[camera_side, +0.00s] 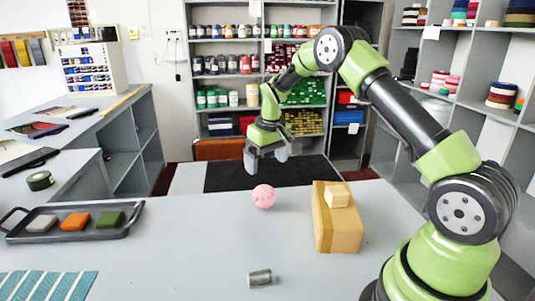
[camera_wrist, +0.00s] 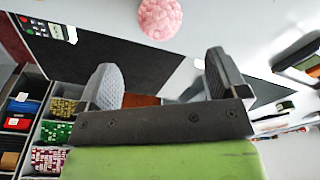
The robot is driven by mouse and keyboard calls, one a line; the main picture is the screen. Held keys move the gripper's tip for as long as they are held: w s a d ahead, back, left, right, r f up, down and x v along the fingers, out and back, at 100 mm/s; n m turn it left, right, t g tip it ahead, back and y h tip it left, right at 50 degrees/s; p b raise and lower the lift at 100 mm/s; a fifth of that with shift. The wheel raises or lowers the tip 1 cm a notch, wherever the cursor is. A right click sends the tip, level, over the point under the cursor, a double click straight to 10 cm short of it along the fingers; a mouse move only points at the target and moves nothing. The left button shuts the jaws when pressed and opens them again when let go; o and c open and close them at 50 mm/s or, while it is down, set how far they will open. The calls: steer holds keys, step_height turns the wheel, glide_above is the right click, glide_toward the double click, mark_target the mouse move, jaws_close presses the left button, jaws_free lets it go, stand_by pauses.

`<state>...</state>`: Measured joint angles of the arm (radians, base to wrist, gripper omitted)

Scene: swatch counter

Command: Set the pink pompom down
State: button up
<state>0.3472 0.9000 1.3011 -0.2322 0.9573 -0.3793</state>
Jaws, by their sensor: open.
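The pink pompom (camera_side: 263,196) rests on the grey counter, left of a wooden box. In the wrist view the pompom (camera_wrist: 160,19) shows at the top, beyond the fingertips and apart from them. My gripper (camera_side: 267,160) is above and behind the pompom in the side view, with its jaws apart and nothing between them. In the wrist view the two grey fingers of my gripper (camera_wrist: 160,78) are spread wide and empty.
A wooden box (camera_side: 338,230) with a small wooden block (camera_side: 337,195) on top stands right of the pompom. A metal cylinder (camera_side: 260,278) lies near the front. A dark tray (camera_side: 20,236) with coloured pieces is at left. The counter between is clear.

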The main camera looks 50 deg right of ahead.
steer(key=s+a+r+t, duration=0.2)
steer(key=s+a+r, duration=0.3)
steer(key=r, duration=0.4)
steer(key=s+a+r+t, duration=0.1)
steer(key=s+a+r, duration=0.4)
steer(key=r, duration=0.3)
steer(key=s+a+t+y, duration=0.1)
steer(key=s+a, duration=0.2)
steer(key=s, duration=0.4)
steer(key=s+a+r+m+t+y, duration=0.1)
steer(key=s+a, duration=0.2)
steer(key=s, duration=0.4)
steer(key=shift+s+a+r+t, duration=0.2)
steer(key=shift+s+a+t, duration=0.15)
steer(key=shift+s+t, duration=0.05)
